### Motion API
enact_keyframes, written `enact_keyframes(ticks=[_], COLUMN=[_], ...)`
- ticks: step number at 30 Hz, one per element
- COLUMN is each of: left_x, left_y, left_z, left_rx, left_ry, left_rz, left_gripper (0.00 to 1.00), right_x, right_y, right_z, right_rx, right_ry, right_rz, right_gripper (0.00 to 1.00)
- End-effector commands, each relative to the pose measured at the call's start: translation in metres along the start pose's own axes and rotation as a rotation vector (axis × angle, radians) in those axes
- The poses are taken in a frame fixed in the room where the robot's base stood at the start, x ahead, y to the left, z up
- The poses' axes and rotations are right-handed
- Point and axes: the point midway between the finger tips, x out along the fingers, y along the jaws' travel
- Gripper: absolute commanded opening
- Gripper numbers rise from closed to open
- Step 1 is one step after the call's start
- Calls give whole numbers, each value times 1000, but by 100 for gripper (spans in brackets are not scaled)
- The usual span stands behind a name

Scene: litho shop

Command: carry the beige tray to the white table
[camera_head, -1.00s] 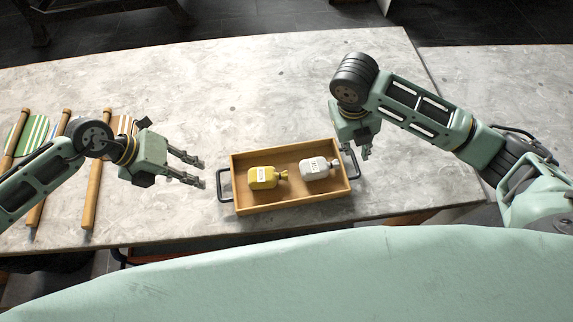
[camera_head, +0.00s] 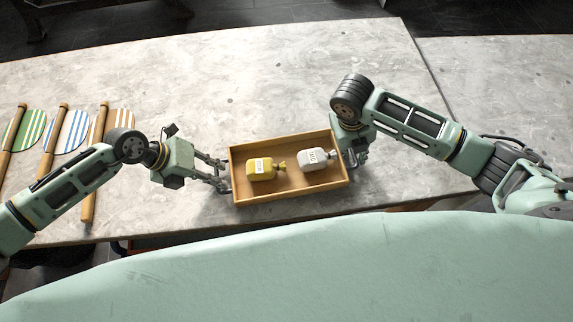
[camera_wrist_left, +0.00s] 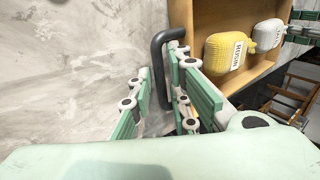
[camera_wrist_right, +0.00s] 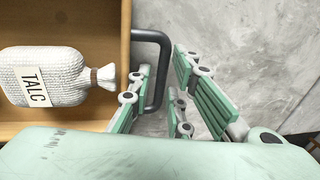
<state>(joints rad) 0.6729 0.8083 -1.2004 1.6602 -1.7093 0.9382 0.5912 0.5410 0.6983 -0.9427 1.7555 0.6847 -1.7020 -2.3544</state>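The beige tray (camera_head: 290,193) is a shallow wooden box with a dark handle at each end, resting flat on the pale marbled tabletop (camera_head: 260,90). It holds a yellow rosin bag (camera_head: 262,170) and a white talc bag (camera_head: 313,160). My left gripper (camera_head: 226,175) is open, its fingers on either side of the left handle, which shows in the left wrist view (camera_wrist_left: 158,60). My right gripper (camera_head: 354,160) is open, its fingers on either side of the right handle, seen in the right wrist view (camera_wrist_right: 165,60). I cannot tell which surface is the white table.
Wooden rods (camera_head: 96,165) and striped round pieces (camera_head: 70,130) lie at the table's left. Another pale surface (camera_head: 500,85) adjoins on the right. The tabletop behind the tray is clear. A mint-green surface (camera_head: 290,270) fills the near foreground.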

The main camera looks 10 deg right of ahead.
Motion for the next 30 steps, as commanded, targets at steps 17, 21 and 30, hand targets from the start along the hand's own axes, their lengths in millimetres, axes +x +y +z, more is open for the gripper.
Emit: enact_keyframes(ticks=[17, 21, 30], left_x=[0, 0, -1], left_y=[1, 2, 1], left_z=[0, 0, 0], left_rx=[0, -1, 0], left_ry=[0, 0, -1], left_rz=[2, 3, 3], left_gripper=[0, 0, 0], right_x=[0, 0, -1], right_y=[0, 0, 0], right_z=[0, 0, 0], right_rx=[0, 0, 1], right_ry=[0, 0, -1], right_rz=[0, 0, 0], right_gripper=[0, 0, 0])
